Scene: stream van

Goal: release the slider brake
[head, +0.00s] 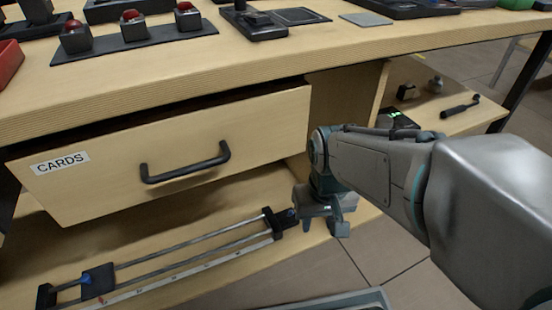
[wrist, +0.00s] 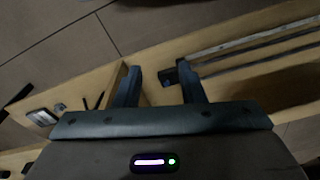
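The slider lies on the lower shelf in the head view, with two thin metal rails (head: 195,243) running between dark end blocks. Its dark carriage (head: 98,282) sits near the left end. A small blue part (head: 84,279), which looks like the brake lever, is on the carriage's left side. My gripper (head: 322,222) is beside the right end block (head: 283,220), far from the carriage. In the wrist view my gripper (wrist: 158,70) is open and empty, and the end block (wrist: 170,77) shows by one finger. I cannot tell whether they touch. The carriage is outside the wrist view.
The tabletop (head: 240,55) carries red-button boxes (head: 134,28). A side shelf (head: 430,105) holds small items. Floor is open at right.

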